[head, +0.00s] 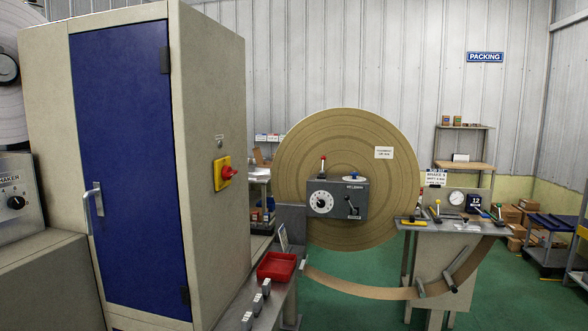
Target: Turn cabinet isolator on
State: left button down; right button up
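A tall beige cabinet (208,80) with a blue door (122,150) stands at the left of the head view. The door is shut and has a silver lever handle (95,198) on its left edge. The isolator is a red rotary knob (228,173) on a yellow plate (220,183), on the cabinet's right side face. Its red handle points out to the right and slightly upward; I cannot read its position marks. A small label and a round button or lock sit above it. Neither gripper shows in this view.
A bench edge with a red tray (277,267) and several small grey blocks runs to the cabinet's right. Beyond it stand a large brown paper roll (350,130) and a grey control box (337,198).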

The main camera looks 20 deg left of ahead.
aim_at(227, 172)
jog(key=i+l, duration=0.15)
jog(key=i, duration=0.5)
jog(key=i+l, duration=0.1)
jog(key=i, duration=0.6)
jog(key=i+u, duration=0.25)
jog(key=u, duration=0.2)
jog(key=i+l+u, duration=0.2)
jog(key=u, duration=0.25)
jog(key=i+l+u, duration=0.2)
jog(key=u, duration=0.25)
jog(key=i+l+u, duration=0.15)
jog(key=l+u, duration=0.15)
jog(key=u, duration=0.15)
jog(key=i+l+u, duration=0.1)
jog(key=l+u, duration=1.05)
jog(key=i+l, duration=0.05)
